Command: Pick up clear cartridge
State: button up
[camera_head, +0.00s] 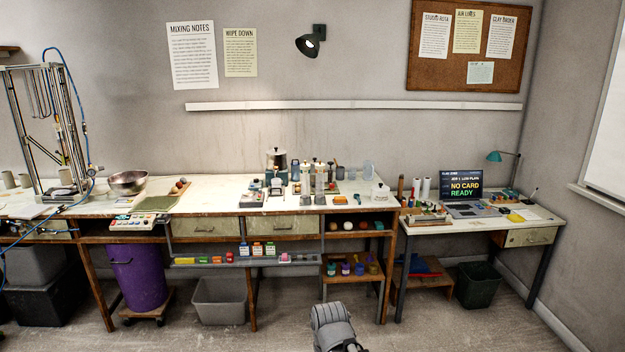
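Several small upright tubes and containers stand crowded at the middle of the long workbench. Among them is a pale, clear-looking tube (320,179), and a pale bluish see-through piece (369,168) stands farther right. I cannot tell at this size which one is the clear cartridge. A grey rounded part of my arm shows at the bottom centre, well in front of the bench and apart from everything on it. My gripper's fingers do not show.
The long workbench (219,200) has a metal bowl (128,182) at left and a lower shelf with small coloured jars. A purple bin (138,275) and a grey bin (219,300) stand beneath. A side desk holds a laptop (462,192). The floor in front looks clear.

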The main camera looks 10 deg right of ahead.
aim_at(305, 174)
jog(key=i, duration=1)
jog(key=z, duration=0.3)
